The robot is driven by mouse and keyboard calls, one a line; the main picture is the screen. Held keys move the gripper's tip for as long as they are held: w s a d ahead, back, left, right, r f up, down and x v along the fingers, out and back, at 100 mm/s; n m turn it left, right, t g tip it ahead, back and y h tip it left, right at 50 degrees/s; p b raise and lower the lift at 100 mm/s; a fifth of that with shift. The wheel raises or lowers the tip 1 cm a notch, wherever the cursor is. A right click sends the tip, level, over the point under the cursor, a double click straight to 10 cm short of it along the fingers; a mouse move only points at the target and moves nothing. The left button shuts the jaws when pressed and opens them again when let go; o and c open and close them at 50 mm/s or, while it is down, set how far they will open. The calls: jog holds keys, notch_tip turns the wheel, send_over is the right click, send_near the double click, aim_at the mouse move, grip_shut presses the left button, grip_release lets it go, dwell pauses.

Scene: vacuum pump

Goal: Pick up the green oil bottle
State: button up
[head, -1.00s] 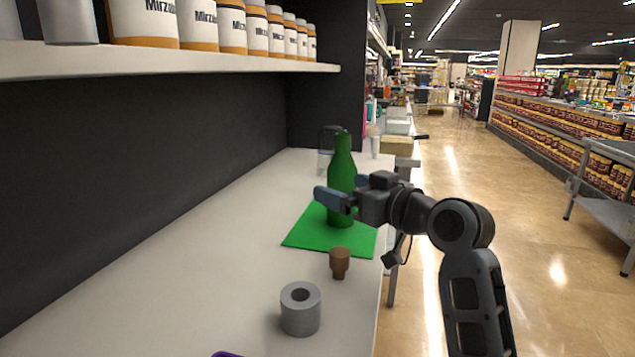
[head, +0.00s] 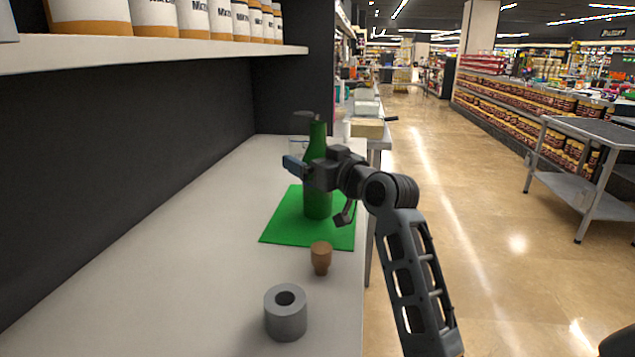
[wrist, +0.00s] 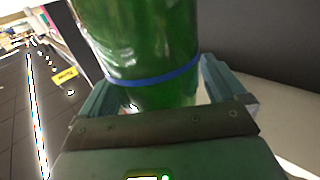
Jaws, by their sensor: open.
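The green oil bottle (head: 318,204) stands upright on a green mat (head: 285,229) on the white counter. My gripper (head: 305,165) is at the bottle's mid-height and hides part of it in the head view. In the wrist view the bottle (wrist: 150,45) fills the upper middle, with a blue band around it. My open fingers (wrist: 163,88) stand on both sides of it. The right finger is very close to the bottle; whether either finger touches it I cannot tell.
A brown stopper-like piece (head: 321,257) and a grey hollow cylinder (head: 286,318) stand on the counter in front of the mat. A clear jar (head: 298,146) is behind the bottle. A shelf (head: 150,52) with white and orange containers overhangs the left. The counter's left part is clear.

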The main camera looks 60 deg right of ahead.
jog(key=shift+c, duration=0.4)
jog(key=c, duration=1.6)
jog(key=shift+r, duration=0.1)
